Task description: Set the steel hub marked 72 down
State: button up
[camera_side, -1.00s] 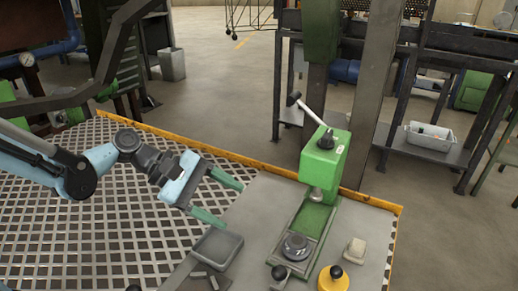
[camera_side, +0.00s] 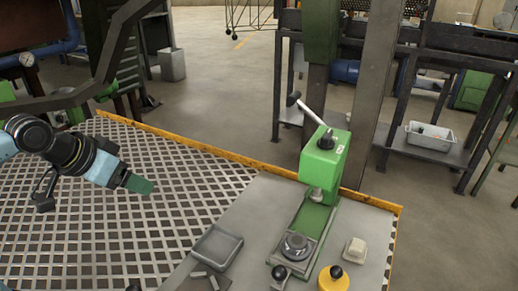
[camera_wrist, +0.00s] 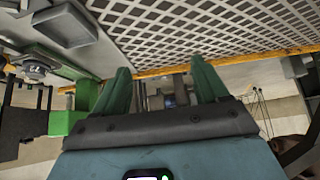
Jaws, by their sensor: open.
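The steel hub (camera_side: 295,245) is a round grey metal piece that sits on the plate at the near end of the green press base (camera_side: 309,228). Its marking is too small to read. In the wrist view it shows at the upper left (camera_wrist: 35,70). My gripper (camera_side: 148,187) is at the left in the side view, above the grating and well apart from the hub. In the wrist view my gripper (camera_wrist: 163,80) has its two green fingers spread with nothing between them.
The green press (camera_side: 324,160) with its lever stands behind the hub. A grey tray (camera_side: 217,247), a yellow piece with a black knob (camera_side: 333,280) and a pale block (camera_side: 355,249) are on the bench. A yellow edge (camera_side: 240,158) borders the grating (camera_side: 110,210).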

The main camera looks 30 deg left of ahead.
jog(key=w+d+r+n+g+h, duration=0.1)
jog(key=w+d+r+n+g, duration=0.2)
jog(key=w+d+r, duration=0.4)
jog(key=n+g+y, duration=0.1)
jog(key=n+g, duration=0.3)
jog(key=n, duration=0.2)
send_over(297, 241)
notch_tip(297, 241, down, 5)
notch_tip(297, 241, down, 11)
jog(key=shift+f, duration=0.15)
jog(key=shift+c, duration=0.3)
jog(key=c, duration=1.2)
